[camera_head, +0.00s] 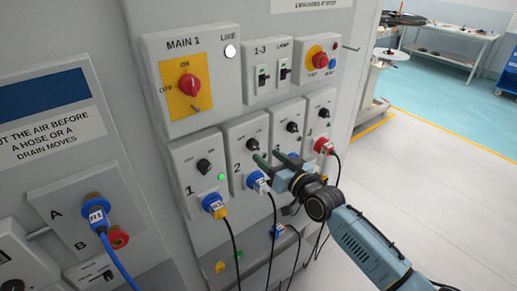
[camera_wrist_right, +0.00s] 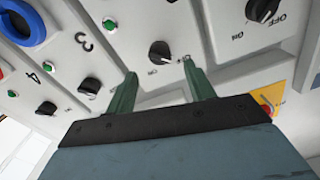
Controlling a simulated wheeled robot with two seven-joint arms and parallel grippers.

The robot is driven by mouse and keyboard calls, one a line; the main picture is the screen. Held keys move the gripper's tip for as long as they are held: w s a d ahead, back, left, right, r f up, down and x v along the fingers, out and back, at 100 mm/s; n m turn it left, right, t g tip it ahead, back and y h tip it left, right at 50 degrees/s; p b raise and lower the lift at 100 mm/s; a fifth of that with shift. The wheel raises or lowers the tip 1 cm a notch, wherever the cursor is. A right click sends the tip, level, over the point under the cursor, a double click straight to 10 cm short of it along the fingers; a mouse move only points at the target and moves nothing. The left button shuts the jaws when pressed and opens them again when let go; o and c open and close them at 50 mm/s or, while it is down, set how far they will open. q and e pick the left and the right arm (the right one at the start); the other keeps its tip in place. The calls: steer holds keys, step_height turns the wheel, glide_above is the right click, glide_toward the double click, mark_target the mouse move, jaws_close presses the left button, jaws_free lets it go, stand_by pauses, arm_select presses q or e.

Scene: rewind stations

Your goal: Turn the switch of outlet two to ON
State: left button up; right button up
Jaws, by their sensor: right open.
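The panel of outlet two (camera_head: 238,129) carries a black rotary switch (camera_head: 252,144) above a blue socket with a plug (camera_head: 258,182). In the right wrist view, which looks upside down, the switch (camera_wrist_right: 160,52) shows between my two fingertips. I cannot tell which label it points to. My right gripper (camera_head: 268,158) is open, its green fingers reaching toward the panel just below the switch in the head view. It also shows open in the wrist view (camera_wrist_right: 158,75), with nothing between the fingers. Whether a finger touches the panel is unclear. My left gripper is not in view.
Outlet one's switch (camera_head: 204,166) is at left, with a lit green lamp (camera_head: 221,177). Outlet three's switch (camera_wrist_right: 90,87) and outlet four's (camera_wrist_right: 47,108) are close by. The red main switch (camera_head: 189,85) is above. Cables hang below; open floor lies to the right.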

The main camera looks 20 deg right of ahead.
mark_target(257, 147)
steer(key=shift+x, duration=2.75)
steer(key=shift+c, duration=0.3)
steer(key=c, duration=0.9)
